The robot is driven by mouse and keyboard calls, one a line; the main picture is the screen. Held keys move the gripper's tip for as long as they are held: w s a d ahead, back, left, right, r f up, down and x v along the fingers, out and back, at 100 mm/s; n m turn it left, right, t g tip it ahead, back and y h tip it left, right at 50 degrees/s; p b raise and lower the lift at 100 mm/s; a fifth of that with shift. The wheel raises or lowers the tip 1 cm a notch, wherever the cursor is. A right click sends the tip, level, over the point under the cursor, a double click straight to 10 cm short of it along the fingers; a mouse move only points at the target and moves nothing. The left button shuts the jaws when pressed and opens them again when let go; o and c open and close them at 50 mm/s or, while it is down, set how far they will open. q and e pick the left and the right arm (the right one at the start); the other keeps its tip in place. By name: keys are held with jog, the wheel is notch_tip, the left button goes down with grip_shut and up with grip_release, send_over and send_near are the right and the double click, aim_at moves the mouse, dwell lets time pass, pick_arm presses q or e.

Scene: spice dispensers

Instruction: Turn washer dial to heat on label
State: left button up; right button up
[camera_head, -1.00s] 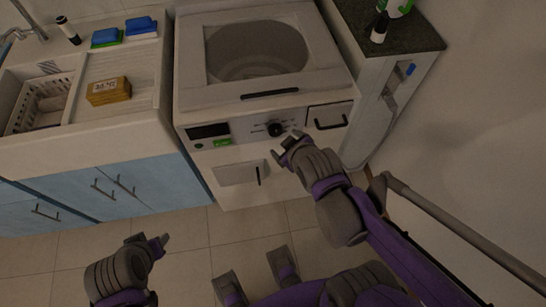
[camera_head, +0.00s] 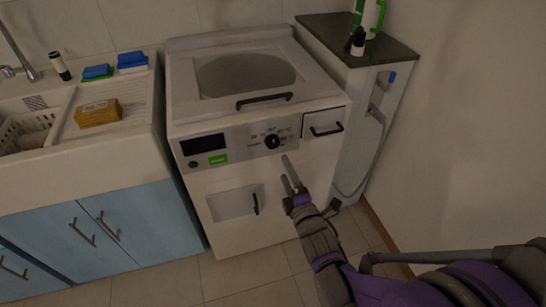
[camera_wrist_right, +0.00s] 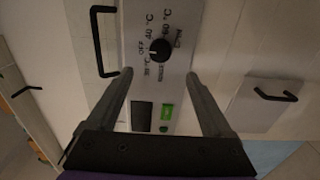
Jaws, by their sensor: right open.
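The white washer (camera_head: 187,92) has a round black dial (camera_head: 272,141) on its front panel, which also shows in the right wrist view (camera_wrist_right: 160,49). Labels around the dial include OFF, 40 °C and 60 °C; other markings are hard to read. A small white mark on the dial appears to face the OFF side. I cannot make out a label reading heat on. My right gripper (camera_head: 291,172) is open and empty, in front of and just below the dial. In the right wrist view its fingertips (camera_wrist_right: 160,74) are spread, with the dial ahead between them, apparently untouched. My left gripper is not in view.
The panel has a dark display (camera_head: 203,144) and a green label (camera_head: 218,160). A drawer handle (camera_head: 326,130) is right of the dial; a lower door handle (camera_head: 256,204) is below. A sink counter (camera_head: 90,145) stands left and a dark-topped cabinet (camera_head: 345,40) right.

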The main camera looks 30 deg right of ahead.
aim_at(274, 144)
jog(key=b+x, duration=0.1)
jog(key=x, duration=0.9)
jog(key=shift+w+d, duration=0.2)
jog(key=shift+c, duration=0.2)
grip_shut()
